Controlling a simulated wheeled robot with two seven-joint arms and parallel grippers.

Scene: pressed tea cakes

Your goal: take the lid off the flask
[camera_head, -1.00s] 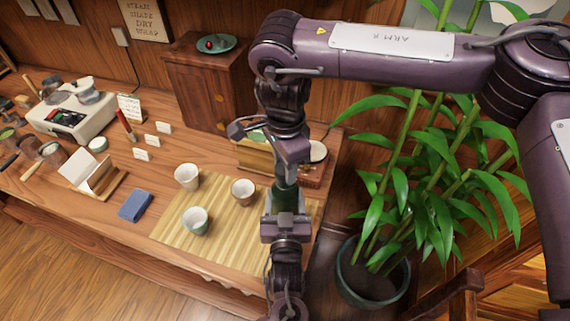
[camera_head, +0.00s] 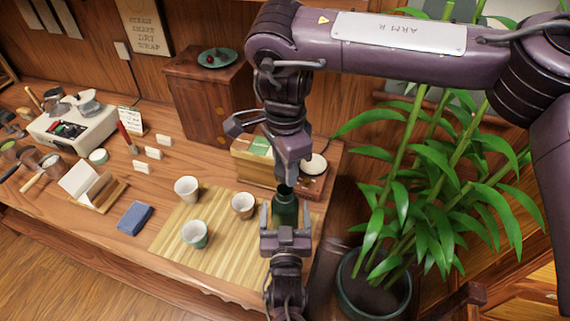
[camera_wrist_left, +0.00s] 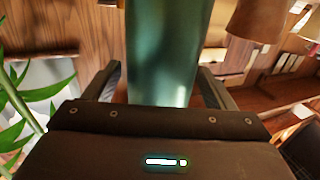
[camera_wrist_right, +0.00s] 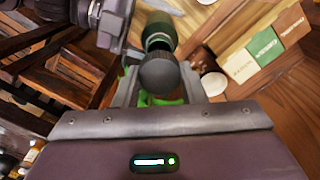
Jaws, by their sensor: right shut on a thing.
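The dark green flask (camera_head: 286,212) stands at the right of the bamboo mat, and its dark open mouth shows in the head view. The flask body fills the middle of the left wrist view (camera_wrist_left: 168,50). My right gripper (camera_head: 291,178) is just above the mouth, shut on the dark grey round lid (camera_wrist_right: 159,74). In the right wrist view the lid is in front of the flask (camera_wrist_right: 158,32); the head view hides it behind the gripper. My left gripper (camera_head: 286,234) has its fingers apart, one on each side of the flask, with no clear squeeze visible.
Several pale cups, one of them here (camera_head: 243,206), stand on the bamboo mat (camera_head: 222,232) left of the flask. A potted plant (camera_head: 372,295) is at the right.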

